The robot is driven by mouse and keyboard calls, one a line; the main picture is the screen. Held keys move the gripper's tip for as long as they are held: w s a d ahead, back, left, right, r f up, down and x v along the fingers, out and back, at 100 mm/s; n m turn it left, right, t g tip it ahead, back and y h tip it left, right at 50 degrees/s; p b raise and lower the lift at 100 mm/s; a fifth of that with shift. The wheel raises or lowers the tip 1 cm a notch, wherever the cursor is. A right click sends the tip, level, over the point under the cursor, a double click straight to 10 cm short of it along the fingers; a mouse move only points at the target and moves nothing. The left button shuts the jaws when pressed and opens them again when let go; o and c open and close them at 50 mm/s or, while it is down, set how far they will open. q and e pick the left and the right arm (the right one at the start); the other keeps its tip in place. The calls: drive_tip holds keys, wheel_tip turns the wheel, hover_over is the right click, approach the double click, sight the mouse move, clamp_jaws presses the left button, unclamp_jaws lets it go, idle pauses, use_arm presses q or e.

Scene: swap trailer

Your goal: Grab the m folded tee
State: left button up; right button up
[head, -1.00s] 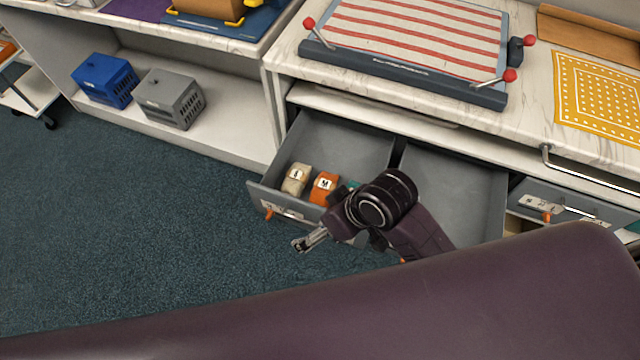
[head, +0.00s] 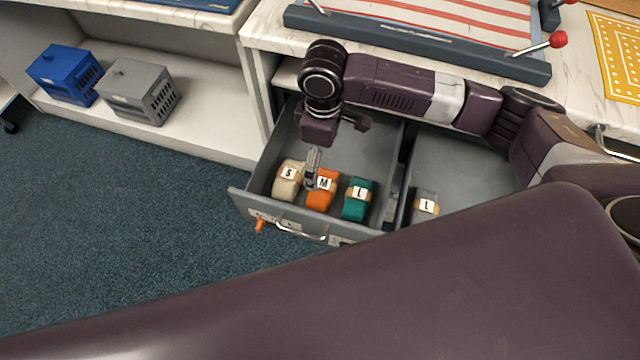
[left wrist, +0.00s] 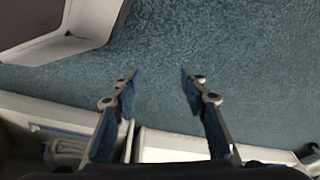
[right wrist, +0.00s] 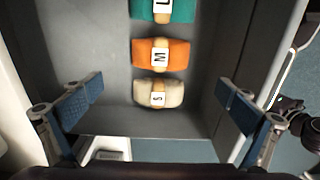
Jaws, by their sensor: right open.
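The orange folded tee marked M (head: 322,190) lies in the open drawer (head: 258,207), between the cream tee marked S (head: 288,180) and the teal tee marked L (head: 359,198). In the right wrist view the M tee (right wrist: 162,54) sits above the S tee (right wrist: 158,93) in the picture. My right gripper (head: 312,178) is over the drawer, by the S and M tees in the head view. Its fingers are wide apart and empty in the right wrist view (right wrist: 168,108). My left gripper (left wrist: 157,72) is open and empty above the blue-green carpet.
The counter with a striped press (head: 420,30) stands behind. Blue (head: 64,74) and grey (head: 138,90) crates sit on a low shelf at left. The carpet in front is clear.

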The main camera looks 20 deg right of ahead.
drive_tip(key=b, duration=0.4)
hover_over(322, 183)
drive_tip(key=f, duration=0.5)
drive_tip(key=shift+s+f, duration=0.2)
drive_tip(key=shift+s, duration=0.05)
drive_tip(key=shift+f+b, duration=0.4)
drive_tip(key=shift+f, duration=0.4)
drive_tip(key=shift+w+f+b, duration=0.1)
drive_tip(key=shift+f+b, duration=0.25)
drive_tip(key=shift+f, duration=0.85)
drive_tip(key=shift+w+f+b, duration=0.1)
drive_tip(key=shift+f+b, duration=0.7)
drive_tip(key=shift+f, duration=1.4)
use_arm(q)
wheel_tip(322, 183, up, 13)
drive_tip(key=w+t, duration=0.1)
drive_tip(key=w, duration=0.1)
drive_tip(key=shift+w, duration=0.35)
use_arm(e)
drive_tip(key=shift+c, duration=0.6)
drive_tip(key=c, duration=0.9)
drive_tip(key=shift+r, duration=0.1)
